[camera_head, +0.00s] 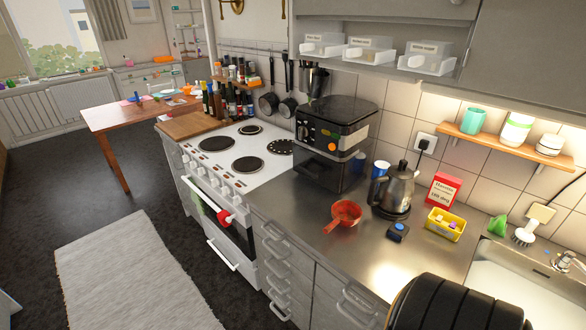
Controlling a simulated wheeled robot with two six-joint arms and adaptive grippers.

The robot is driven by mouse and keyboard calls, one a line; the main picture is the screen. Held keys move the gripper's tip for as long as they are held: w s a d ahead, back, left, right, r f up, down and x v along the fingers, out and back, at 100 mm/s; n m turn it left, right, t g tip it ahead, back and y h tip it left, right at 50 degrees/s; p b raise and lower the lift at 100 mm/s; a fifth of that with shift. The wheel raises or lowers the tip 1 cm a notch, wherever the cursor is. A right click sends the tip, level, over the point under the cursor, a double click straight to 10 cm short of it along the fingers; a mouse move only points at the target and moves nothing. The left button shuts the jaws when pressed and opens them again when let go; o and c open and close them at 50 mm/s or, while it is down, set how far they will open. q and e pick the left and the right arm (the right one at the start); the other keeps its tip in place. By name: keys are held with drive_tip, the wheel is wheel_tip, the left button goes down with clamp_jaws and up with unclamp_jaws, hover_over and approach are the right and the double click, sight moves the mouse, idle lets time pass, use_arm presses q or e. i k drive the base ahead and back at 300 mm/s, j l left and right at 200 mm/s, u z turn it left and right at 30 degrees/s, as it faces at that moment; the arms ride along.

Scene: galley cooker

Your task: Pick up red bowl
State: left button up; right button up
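A red, bowl-shaped vessel with a short handle (346,214) sits on the steel counter, left of the kettle and in front of the black appliance. The handle points toward the counter's front edge. It looks empty, though its inside is small in view. A small orange-red item (187,90), too small to tell if it is a bowl, is on the far wooden table. Neither of my grippers is in view.
A kettle (397,190), blue gadget (397,231), yellow basket (445,225) and red box (443,190) stand on the counter. A black appliance (332,140) is behind the vessel. Bare steel (385,262) lies in front. The sink (530,290) is at right.

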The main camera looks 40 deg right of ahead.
sight(345, 214)
drive_tip(key=i, duration=2.4)
drive_tip(key=z, duration=2.7)
